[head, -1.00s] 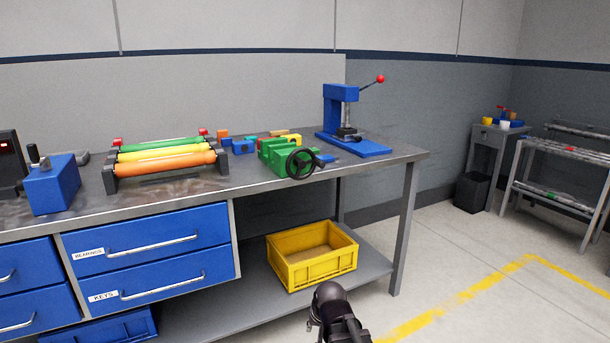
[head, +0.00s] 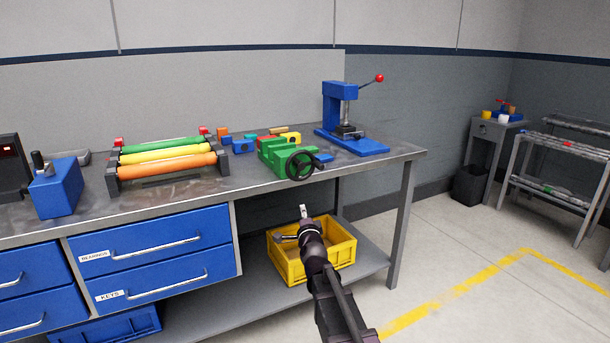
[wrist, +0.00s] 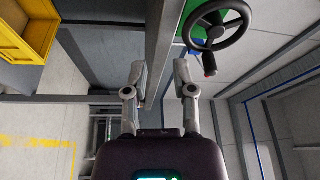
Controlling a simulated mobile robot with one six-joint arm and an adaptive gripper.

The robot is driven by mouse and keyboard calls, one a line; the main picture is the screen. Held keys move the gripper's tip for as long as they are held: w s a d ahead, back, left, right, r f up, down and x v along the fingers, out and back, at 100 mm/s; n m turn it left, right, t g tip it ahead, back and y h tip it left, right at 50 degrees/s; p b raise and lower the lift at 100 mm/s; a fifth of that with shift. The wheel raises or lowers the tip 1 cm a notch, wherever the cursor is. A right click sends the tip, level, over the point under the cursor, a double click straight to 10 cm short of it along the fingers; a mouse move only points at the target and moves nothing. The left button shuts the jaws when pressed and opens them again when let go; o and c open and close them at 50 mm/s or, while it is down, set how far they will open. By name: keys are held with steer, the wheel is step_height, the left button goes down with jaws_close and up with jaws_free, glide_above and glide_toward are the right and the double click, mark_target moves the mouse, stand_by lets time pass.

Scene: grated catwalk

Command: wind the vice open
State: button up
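The green vice (head: 276,155) sits at the front edge of the grey workbench. My gripper (head: 297,222) is in front of and below the bench top, apart from the wheel. In the wrist view my gripper (wrist: 160,75) has its two fingers spread with nothing between them.
A blue arbor press (head: 340,105) stands right of the vice, and a rack of coloured rollers (head: 167,160) stands left. Small coloured blocks (head: 240,146) lie behind the vice. A yellow crate (head: 345,250) is on the lower shelf, behind my arm.

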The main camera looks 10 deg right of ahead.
mark_target(304, 177)
steer(key=shift+w+d+r+m+t+h, duration=0.15)
steer(key=shift+r+m+t+h, duration=0.1)
steer(key=shift+r+m, duration=0.25)
steer(key=shift+w+d+r+m+t+h, duration=0.1)
steer(key=shift+d+r+m+t+h, duration=0.1)
steer(key=shift+r+m+t, duration=0.25)
steer(key=shift+w+d+r+m+t+h, duration=0.15)
steer(key=shift+r+m+h, duration=0.15)
steer(key=shift+r, duration=0.35)
steer(key=p+x, duration=0.3)
steer(key=x, duration=1)
steer(key=shift+w, duration=0.35)
jaws_close()
steer(key=shift+d, duration=0.1)
